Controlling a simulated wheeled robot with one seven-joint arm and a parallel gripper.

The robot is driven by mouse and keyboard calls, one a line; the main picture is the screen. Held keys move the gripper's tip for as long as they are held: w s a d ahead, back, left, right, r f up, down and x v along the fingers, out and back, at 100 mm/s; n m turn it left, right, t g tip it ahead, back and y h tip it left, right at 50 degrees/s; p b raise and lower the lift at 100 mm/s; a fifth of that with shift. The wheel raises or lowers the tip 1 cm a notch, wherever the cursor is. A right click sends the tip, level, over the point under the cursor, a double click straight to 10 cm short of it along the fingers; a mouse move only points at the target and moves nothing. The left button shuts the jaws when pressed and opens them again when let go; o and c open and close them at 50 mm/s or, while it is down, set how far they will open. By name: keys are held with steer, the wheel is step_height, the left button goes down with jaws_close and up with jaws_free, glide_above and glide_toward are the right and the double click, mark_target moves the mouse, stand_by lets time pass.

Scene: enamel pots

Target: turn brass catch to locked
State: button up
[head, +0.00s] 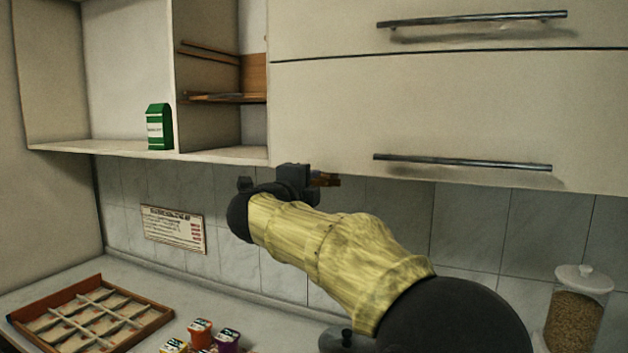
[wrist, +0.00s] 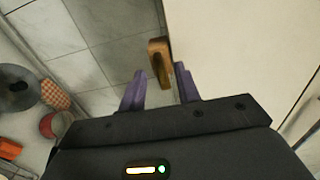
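The brass catch (wrist: 159,52) is a small brown-gold piece at the edge of the pale cabinet door in the wrist view. My gripper (wrist: 161,82) has two purple fingers spread apart. The catch's lower end lies at the gap between the fingertips, nearer the right finger; I cannot tell if they touch.
Cabinet fronts with bar handles (head: 462,162) fill the upper right. An open shelf holds a green carton (head: 159,127). Below are a divided wooden tray (head: 152,318), small coloured tubs (head: 228,340) and a lidded jar (head: 577,315). A printed sign (head: 173,230) hangs on the tiles.

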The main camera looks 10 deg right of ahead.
steer(key=shift+x, duration=0.85)
steer(key=shift+s, duration=0.15)
jaws_close()
steer(key=shift+f, duration=0.1)
